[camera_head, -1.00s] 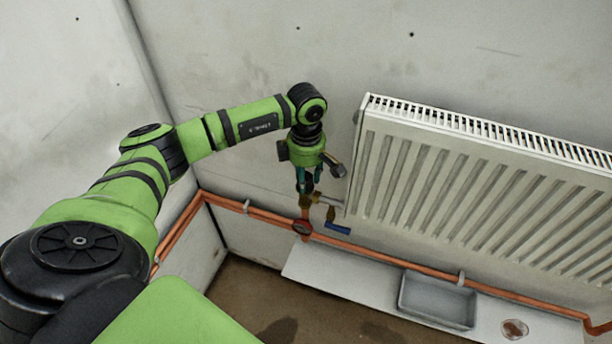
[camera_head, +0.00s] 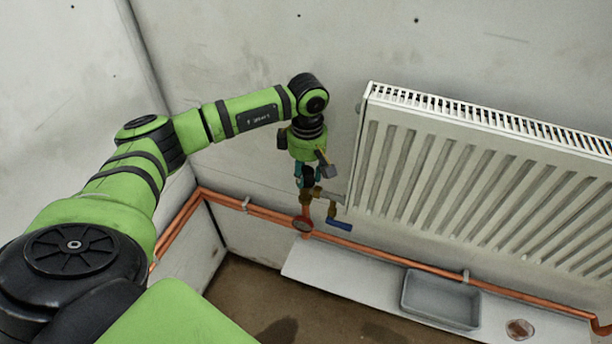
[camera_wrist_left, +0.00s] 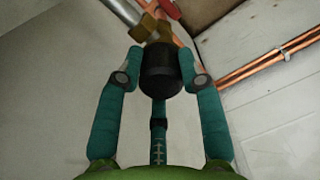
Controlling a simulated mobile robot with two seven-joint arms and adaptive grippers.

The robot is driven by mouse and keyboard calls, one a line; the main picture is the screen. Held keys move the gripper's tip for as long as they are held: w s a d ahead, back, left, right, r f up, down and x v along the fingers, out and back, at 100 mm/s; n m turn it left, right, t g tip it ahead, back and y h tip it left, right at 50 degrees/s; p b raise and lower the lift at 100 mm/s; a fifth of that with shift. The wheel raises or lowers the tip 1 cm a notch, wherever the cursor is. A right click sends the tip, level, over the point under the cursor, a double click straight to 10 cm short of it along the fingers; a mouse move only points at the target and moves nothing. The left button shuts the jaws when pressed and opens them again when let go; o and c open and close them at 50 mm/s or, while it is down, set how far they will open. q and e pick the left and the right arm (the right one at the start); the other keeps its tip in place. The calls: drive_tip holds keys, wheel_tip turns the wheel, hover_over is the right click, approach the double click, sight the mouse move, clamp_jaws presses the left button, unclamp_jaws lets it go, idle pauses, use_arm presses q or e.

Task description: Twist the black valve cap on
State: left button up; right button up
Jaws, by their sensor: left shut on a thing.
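The black valve cap (camera_wrist_left: 160,70) is between the two teal fingers of my left gripper (camera_wrist_left: 161,72) in the left wrist view. The gripper is shut on the cap. The cap's far end meets the brass valve body (camera_wrist_left: 153,28), in line with it. I cannot tell how far it is threaded on. In the head view my left gripper (camera_head: 308,178) points down just above the brass valve (camera_head: 318,194), left of the radiator. The cap (camera_head: 307,172) shows there only as a small dark patch between the fingers. My right gripper is in neither view.
The white radiator (camera_head: 470,185) stands close to the right of the gripper. Copper pipes (camera_head: 390,259) run along the wall. A grey tray (camera_head: 441,298) lies on a white ledge at lower right.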

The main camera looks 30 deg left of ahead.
use_arm(q)
drive_tip(key=m+b, duration=0.1)
drive_tip(key=m, duration=0.1)
drive_tip(key=m+b, duration=0.1)
drive_tip(key=m, duration=0.1)
drive_tip(key=f+m+b, duration=0.1)
drive_tip(key=m, duration=0.1)
drive_tip(key=shift+s+d, duration=0.1)
drive_tip(key=shift+d, duration=0.15)
drive_tip(key=shift+r+m+b, duration=0.3)
drive_tip(key=shift+m+b, duration=0.1)
drive_tip(key=shift+m, duration=0.8)
drive_tip(key=o, duration=1.2)
drive_tip(key=shift+d+r, duration=0.1)
drive_tip(key=shift+r, duration=0.05)
drive_tip(key=o, duration=0.7)
drive_tip(key=shift+a, duration=0.2)
